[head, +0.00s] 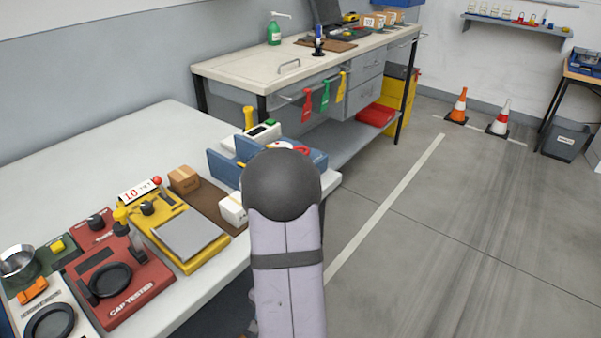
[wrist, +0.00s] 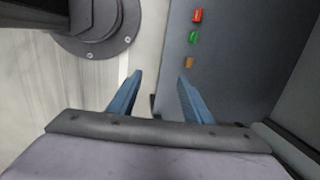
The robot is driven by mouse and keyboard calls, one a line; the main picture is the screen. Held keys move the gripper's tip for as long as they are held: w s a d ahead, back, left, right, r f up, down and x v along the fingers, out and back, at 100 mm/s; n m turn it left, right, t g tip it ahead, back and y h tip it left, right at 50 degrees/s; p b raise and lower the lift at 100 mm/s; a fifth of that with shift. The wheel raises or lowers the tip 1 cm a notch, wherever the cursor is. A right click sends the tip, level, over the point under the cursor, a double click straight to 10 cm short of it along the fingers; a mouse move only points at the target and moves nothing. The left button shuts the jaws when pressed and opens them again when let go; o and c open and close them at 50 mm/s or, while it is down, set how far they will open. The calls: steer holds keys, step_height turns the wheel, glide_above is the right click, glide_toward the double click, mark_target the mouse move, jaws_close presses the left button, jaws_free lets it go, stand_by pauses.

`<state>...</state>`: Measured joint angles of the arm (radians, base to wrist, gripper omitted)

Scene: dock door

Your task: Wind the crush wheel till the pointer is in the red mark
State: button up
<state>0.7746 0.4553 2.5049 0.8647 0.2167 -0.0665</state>
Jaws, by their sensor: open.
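A blue machine (head: 226,170) stands near the far right corner of the white table in the head view. A round white dial with red on it (head: 289,147) shows at the machine, partly behind my arm. My dark round arm joint covers much of the machine. I cannot make out a wheel or a pointer. My gripper (wrist: 159,84) shows in the wrist view with its two blue fingers apart and nothing between them. In the head view my gripper is hidden.
The red cap tester (head: 118,290) and a yellow scale (head: 180,235) stand on the white table (head: 130,130) left of my arm. A cardboard box (head: 184,180) stands behind the scale. A workbench (head: 240,72) is beyond. The floor at right is largely clear.

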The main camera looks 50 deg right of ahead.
steer(key=s+d+r+m+t+h+p, duration=0.1)
steer(key=s+d+r+m+h+p, duration=0.15)
steer(key=d+r+m+p, duration=1.1)
steer(key=s+d+r+m+t+h+p, duration=0.15)
steer(key=d+r+m+h+p, duration=0.25)
steer(key=d+r+m+p, duration=0.95)
steer(key=w+d+r+n+t+h+b, duration=0.1)
steer(key=w+d+r+n+t+b, duration=0.4)
steer(key=w+d+r+t+b, duration=0.4)
steer(key=s+r+n+t+h+b, duration=0.3)
steer(key=s+r+t+b, duration=0.15)
steer(key=r, duration=0.65)
steer(key=w+a+f+y, duration=0.1)
steer(key=a+f+y, duration=0.1)
steer(key=a+f, duration=0.1)
steer(key=w+a+f+y+p, duration=0.1)
steer(key=w+a+f+y, duration=0.1)
steer(key=f, duration=0.3)
steer(key=w+a+f+y, duration=0.1)
steer(key=a+f+y, duration=0.2)
steer(key=f+y, duration=0.1)
steer(key=shift+w+a+f+y, duration=0.25)
steer(key=shift+w+a+f, duration=0.1)
steer(key=shift+f, duration=0.2)
steer(key=shift+w+d+p, duration=0.2)
steer(key=shift+w+p, duration=1.05)
steer(key=shift+w, duration=2.4)
steer(key=shift+c, duration=0.3)
